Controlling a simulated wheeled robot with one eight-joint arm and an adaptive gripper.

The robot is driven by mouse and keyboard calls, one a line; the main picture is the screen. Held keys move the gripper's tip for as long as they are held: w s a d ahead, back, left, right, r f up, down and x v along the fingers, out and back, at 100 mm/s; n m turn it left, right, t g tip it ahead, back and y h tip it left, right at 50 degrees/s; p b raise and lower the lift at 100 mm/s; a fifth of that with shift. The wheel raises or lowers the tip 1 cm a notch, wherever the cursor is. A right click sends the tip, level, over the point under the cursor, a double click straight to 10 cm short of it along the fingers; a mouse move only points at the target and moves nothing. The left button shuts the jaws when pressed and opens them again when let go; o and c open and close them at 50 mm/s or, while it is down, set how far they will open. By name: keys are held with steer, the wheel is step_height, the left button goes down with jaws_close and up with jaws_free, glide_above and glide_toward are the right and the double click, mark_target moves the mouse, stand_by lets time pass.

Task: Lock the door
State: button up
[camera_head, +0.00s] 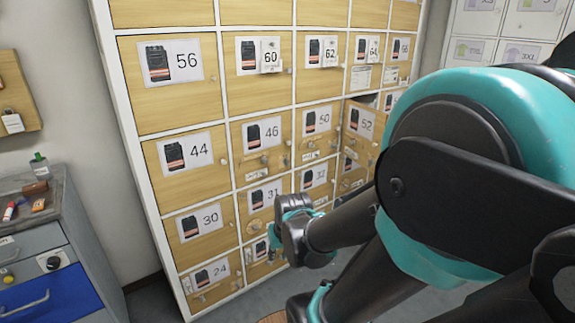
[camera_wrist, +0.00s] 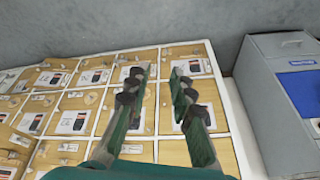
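The wooden locker doors stand in a white-framed cabinet (camera_head: 140,190), each with a numbered picture label. Door 52 (camera_head: 362,148) stands ajar, with a dark gap at its top edge. Doors 46 (camera_head: 270,168), 50 (camera_head: 322,142) and 31 (camera_head: 258,212) look closed and carry small round fittings and tags. Which door is meant cannot be told. My gripper (camera_head: 274,232) is in front of the lower doors near 31, its tips partly hidden. In the wrist view my gripper (camera_wrist: 160,74) has two spread fingers with nothing between them, over the locker fronts.
A grey drawer unit (camera_head: 60,245) with a blue drawer (camera_head: 45,298) stands at the left, small items on its top. It also shows in the wrist view (camera_wrist: 268,100). A wooden board (camera_head: 18,92) hangs on the left wall. White lockers (camera_head: 500,48) stand at the upper right.

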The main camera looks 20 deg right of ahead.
steer(key=shift+o, duration=0.5)
steer(key=w+r+m+t+y, duration=0.1)
steer(key=w+r+m+y, duration=0.2)
steer(key=w+m, duration=0.5)
steer(key=w, duration=0.8)
steer(key=shift+a+r+t, duration=0.15)
steer(key=shift+a+t, duration=0.2)
steer(key=shift+t, duration=0.05)
steer(key=m+t+y, duration=0.2)
steer(key=m+t, duration=0.9)
steer(key=m, duration=1.3)
glide_toward(285, 163)
steer(key=x, duration=0.7)
steer(key=shift+w+d+r, duration=0.3)
steer(key=shift+r, duration=0.05)
jaws_close()
